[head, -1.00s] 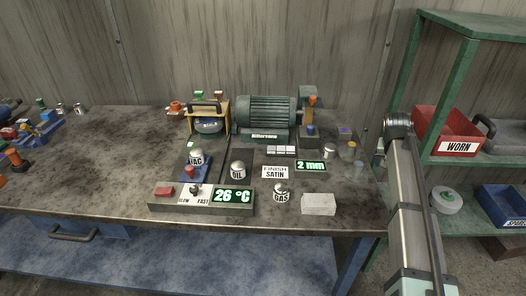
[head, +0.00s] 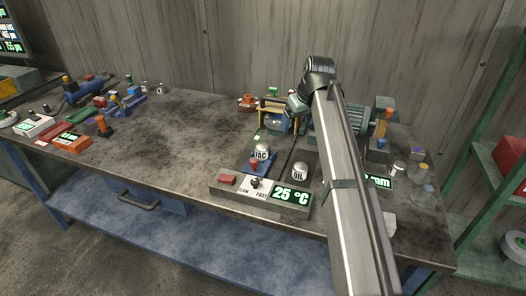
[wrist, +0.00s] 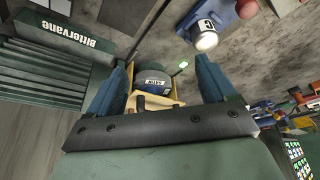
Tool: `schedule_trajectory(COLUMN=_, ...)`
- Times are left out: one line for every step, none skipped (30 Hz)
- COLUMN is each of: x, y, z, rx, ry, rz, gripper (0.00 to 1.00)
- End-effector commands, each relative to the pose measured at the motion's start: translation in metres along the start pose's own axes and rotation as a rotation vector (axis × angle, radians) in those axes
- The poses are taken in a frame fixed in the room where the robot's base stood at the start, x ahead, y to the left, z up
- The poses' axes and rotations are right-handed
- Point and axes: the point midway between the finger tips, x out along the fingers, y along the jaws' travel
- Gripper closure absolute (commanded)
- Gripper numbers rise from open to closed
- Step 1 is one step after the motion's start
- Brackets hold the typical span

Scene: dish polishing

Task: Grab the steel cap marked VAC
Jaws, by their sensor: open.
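The steel cap marked VAC (head: 262,151) sits upright on a small blue stand (head: 257,164), left of the steel cap marked OIL (head: 300,172). In the wrist view the VAC cap (wrist: 206,39) is at the upper right, outside the jaws, with only part of its lettering showing. My gripper (head: 294,106) is above the back of the bench, behind the VAC cap and to its right, partly hidden by my wrist. In the wrist view my gripper (wrist: 166,75) is open and empty. A yellow-framed device (wrist: 165,88) shows beyond its fingers.
A green motor (head: 357,115) is behind my arm, and my arm hides part of the bench's right side. The bench top (head: 190,135) left of the VAC cap is largely clear.

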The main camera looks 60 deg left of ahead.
Motion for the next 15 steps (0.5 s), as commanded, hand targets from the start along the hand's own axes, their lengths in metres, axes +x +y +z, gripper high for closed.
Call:
schedule_trajectory(x=0.001, y=-0.022, z=-0.009, rx=-0.046, ry=0.004, rz=-0.025, gripper=0.16)
schedule_trajectory(x=0.001, y=-0.033, z=-0.013, rx=-0.071, ry=0.006, rz=-0.037, gripper=0.16)
schedule_trajectory(x=0.001, y=-0.044, z=-0.017, rx=-0.097, ry=0.008, rz=-0.052, gripper=0.16)
schedule_trajectory(x=0.001, y=-0.052, z=-0.020, rx=-0.115, ry=0.010, rz=-0.061, gripper=0.16)
schedule_trajectory(x=0.002, y=-0.058, z=-0.022, rx=-0.130, ry=0.011, rz=-0.069, gripper=0.16)
schedule_trajectory(x=0.002, y=-0.065, z=-0.024, rx=-0.145, ry=0.013, rz=-0.077, gripper=0.16)
schedule_trajectory(x=0.002, y=-0.069, z=-0.025, rx=-0.154, ry=0.014, rz=-0.082, gripper=0.16)
schedule_trajectory(x=0.002, y=-0.072, z=-0.026, rx=-0.162, ry=0.015, rz=-0.086, gripper=0.16)
schedule_trajectory(x=0.003, y=-0.074, z=-0.027, rx=-0.168, ry=0.016, rz=-0.089, gripper=0.16)
schedule_trajectory(x=0.004, y=-0.076, z=-0.028, rx=-0.171, ry=0.016, rz=-0.091, gripper=0.16)
schedule_trajectory(x=0.005, y=-0.076, z=-0.028, rx=-0.173, ry=0.016, rz=-0.092, gripper=0.16)
schedule_trajectory(x=0.007, y=-0.077, z=-0.028, rx=-0.174, ry=0.016, rz=-0.093, gripper=0.16)
schedule_trajectory(x=0.010, y=-0.077, z=-0.028, rx=-0.173, ry=0.016, rz=-0.093, gripper=0.16)
schedule_trajectory(x=0.013, y=-0.077, z=-0.028, rx=-0.173, ry=0.016, rz=-0.092, gripper=0.16)
schedule_trajectory(x=0.018, y=-0.077, z=-0.028, rx=-0.172, ry=0.016, rz=-0.092, gripper=0.16)
